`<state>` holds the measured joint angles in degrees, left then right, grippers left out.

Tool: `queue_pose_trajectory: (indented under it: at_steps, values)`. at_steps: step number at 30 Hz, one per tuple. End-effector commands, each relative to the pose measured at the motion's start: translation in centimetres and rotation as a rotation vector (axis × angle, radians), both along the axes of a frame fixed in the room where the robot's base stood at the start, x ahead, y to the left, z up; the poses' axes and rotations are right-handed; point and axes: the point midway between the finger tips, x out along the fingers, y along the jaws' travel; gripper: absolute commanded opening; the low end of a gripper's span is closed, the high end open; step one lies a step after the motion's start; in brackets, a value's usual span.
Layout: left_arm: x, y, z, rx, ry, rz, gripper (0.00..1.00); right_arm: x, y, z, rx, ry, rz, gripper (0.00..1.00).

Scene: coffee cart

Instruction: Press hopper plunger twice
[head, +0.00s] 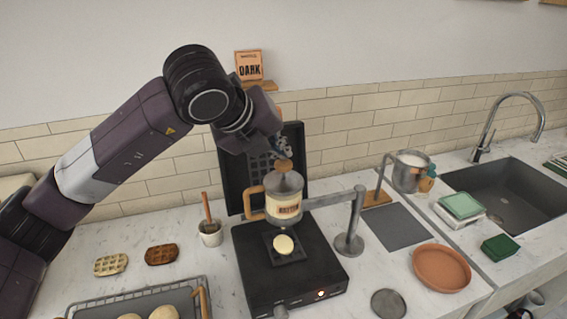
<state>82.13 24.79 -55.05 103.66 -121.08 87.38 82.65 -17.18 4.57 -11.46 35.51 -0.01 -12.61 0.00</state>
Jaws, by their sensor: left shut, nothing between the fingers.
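The batter hopper (284,205) is a cream and grey canister with a label and a wooden side handle. A grey arm on a post holds it over the black waffle iron (310,274). Its plunger knob (284,165) is wooden and sits on top of the lid. My left gripper (281,148) is shut and empty, pointing down right at the knob; I cannot tell whether it touches it. A pale round dollop of batter (283,244) lies on the iron's lower plate below the hopper. My right gripper is not in view.
The iron's raised lid (236,172) stands behind the hopper. The hopper's post (353,222) is at the right. A steel pot (410,172), a terracotta dish (441,268) and a sink are further right. Waffles (161,254), a small cup (210,232) and a tray (100,306) are at left.

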Motion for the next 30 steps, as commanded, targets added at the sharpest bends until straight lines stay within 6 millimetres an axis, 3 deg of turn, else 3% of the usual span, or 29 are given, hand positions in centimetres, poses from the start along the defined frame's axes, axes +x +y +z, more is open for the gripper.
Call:
queue_pose_trajectory:
  at_steps: [30]
  values:
    - [0.0,0.0,-0.8,0.0,0.0,0.0,0.0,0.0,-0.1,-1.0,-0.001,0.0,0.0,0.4]
